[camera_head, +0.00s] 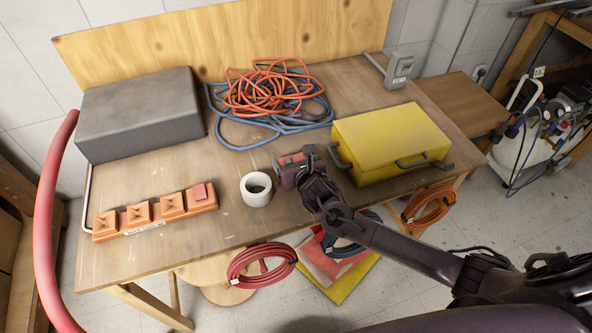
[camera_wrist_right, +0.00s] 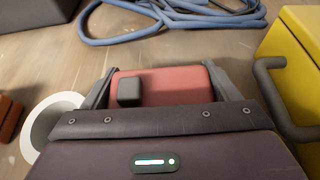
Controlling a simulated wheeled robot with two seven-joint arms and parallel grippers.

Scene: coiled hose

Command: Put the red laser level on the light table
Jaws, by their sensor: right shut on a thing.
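The red laser level (camera_head: 287,161) is a small red box with a dark part, at the middle of the light table (camera_head: 215,240). My right gripper (camera_head: 298,165) reaches in from the lower right and is shut on it. In the right wrist view the red laser level (camera_wrist_right: 178,84) sits between the two dark fingers of the gripper (camera_wrist_right: 160,78). I cannot tell whether its underside touches the wood or is just above it. My left gripper is not in view.
A white tape roll (camera_head: 257,189) stands just left of the level, and a yellow toolbox (camera_head: 390,138) close on its right. Coiled red and blue hoses (camera_head: 268,95) lie behind. A grey case (camera_head: 140,112) and an orange block rack (camera_head: 155,215) are at left. Bare wood lies in front.

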